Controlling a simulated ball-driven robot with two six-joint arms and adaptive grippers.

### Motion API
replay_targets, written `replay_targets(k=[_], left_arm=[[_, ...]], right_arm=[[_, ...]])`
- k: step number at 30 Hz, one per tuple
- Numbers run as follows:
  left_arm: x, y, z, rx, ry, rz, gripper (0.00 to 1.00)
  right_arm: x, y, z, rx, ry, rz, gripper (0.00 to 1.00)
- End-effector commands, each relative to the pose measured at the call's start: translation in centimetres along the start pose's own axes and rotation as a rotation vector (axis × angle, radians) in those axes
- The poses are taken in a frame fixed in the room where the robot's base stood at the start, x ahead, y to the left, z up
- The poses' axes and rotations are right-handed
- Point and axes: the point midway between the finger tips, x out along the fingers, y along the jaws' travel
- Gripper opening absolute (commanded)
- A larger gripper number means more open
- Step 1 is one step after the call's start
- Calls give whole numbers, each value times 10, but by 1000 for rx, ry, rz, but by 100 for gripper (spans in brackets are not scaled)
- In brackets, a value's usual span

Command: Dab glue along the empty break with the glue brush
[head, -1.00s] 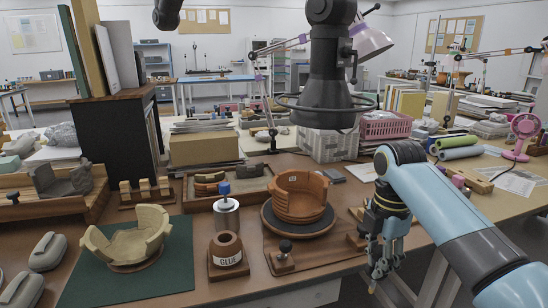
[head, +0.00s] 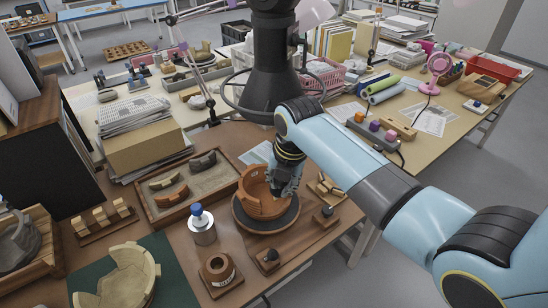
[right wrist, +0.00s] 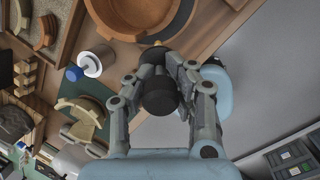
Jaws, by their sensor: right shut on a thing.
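An orange-brown, partly assembled pot (head: 256,204) stands on a dark round turntable (head: 268,228) in the head view. Its wall is uneven; the empty break is not clear to me. My right gripper (head: 285,182) is at the pot's right side, over the rim. In the right wrist view, my right gripper (right wrist: 170,80) is shut on the dark handle of the glue brush (right wrist: 158,98), with a small yellowish tip beyond it. I cannot tell whether the tip touches the pot. The brown glue pot (head: 218,268) stands front left of the turntable. My left gripper is not in view.
A jar with a blue cap (head: 202,228) stands left of the turntable. A sherd tray (head: 150,212) lies behind it, and a pale broken bowl (head: 125,275) is on the green mat (head: 170,275). A small knobbed stand (head: 267,259) is in front.

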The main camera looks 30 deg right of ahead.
Motion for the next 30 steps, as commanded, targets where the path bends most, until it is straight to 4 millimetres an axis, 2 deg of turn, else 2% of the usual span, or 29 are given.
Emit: replay_targets(k=[10, 16, 30], left_arm=[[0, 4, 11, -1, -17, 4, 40], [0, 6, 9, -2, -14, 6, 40], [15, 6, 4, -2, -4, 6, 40]], right_arm=[[13, 1, -1, -4, 0, 2, 0], [24, 0, -2, -3, 1, 2, 0], [51, 1, -2, -3, 0, 3, 0]])
